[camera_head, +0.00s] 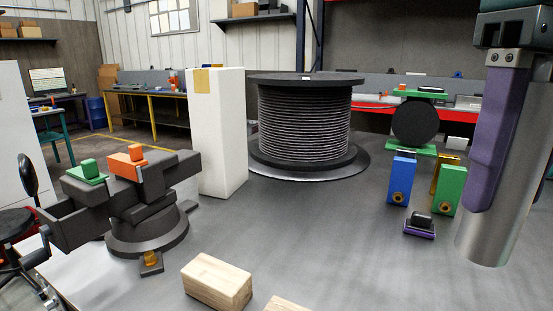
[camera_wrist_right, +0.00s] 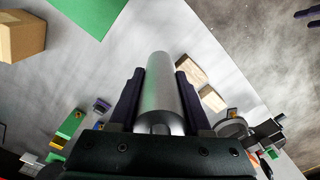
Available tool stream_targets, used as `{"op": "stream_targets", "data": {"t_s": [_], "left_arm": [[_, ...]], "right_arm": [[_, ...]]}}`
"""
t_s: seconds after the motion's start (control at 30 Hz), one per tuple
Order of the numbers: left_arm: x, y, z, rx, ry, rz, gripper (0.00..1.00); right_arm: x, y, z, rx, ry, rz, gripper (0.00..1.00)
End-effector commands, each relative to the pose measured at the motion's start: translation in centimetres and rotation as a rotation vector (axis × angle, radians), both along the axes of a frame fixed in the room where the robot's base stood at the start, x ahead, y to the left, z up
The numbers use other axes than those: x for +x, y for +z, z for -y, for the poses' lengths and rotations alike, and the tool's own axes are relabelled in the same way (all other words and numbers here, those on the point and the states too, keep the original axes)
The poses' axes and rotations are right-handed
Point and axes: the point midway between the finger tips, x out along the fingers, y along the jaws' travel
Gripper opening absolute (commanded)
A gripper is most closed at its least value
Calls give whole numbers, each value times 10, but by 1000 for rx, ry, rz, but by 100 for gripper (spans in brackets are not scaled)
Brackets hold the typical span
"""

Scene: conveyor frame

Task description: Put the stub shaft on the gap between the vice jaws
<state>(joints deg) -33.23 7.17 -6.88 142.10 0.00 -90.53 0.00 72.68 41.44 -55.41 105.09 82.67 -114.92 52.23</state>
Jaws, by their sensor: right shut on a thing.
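The stub shaft (camera_head: 490,232) is a smooth silver cylinder at the right of the head view, roughly upright. My right gripper (camera_head: 487,190) is shut on it with purple fingers; one finger is mostly hidden behind the shaft. In the wrist view the shaft (camera_wrist_right: 162,85) lies between both fingers of the gripper (camera_wrist_right: 161,78). The dark grey vice (camera_head: 148,232) stands far to the left on a round base. Green and orange blocks sit on top of its jaws. It also shows at the right of the wrist view (camera_wrist_right: 236,128). My left gripper is out of view.
A tall white box (camera_head: 220,140) and a big cable drum (camera_head: 305,120) stand behind. Blue (camera_head: 401,178) and green (camera_head: 450,188) blocks and a small purple-based item (camera_head: 420,226) are near the shaft. A wooden block (camera_head: 217,282) lies in front. The table middle is clear.

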Motion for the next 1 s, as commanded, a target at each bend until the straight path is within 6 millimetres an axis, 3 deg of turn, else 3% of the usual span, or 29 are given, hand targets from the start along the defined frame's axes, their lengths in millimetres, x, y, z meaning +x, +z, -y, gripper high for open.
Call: {"op": "stream_targets", "data": {"t_s": [0.03, 0.1, 0.37, 1.0], "left_arm": [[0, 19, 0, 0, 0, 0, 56], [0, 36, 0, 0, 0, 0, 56], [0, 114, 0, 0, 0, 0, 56], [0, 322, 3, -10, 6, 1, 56]], "right_arm": [[-3, 23, -9, 0, -42, 6, 0], [-9, 42, -16, -4, -105, 3, 0], [-18, 115, -14, -5, -103, 7, 0], [-48, 310, -14, -5, -103, 8, 0]]}}
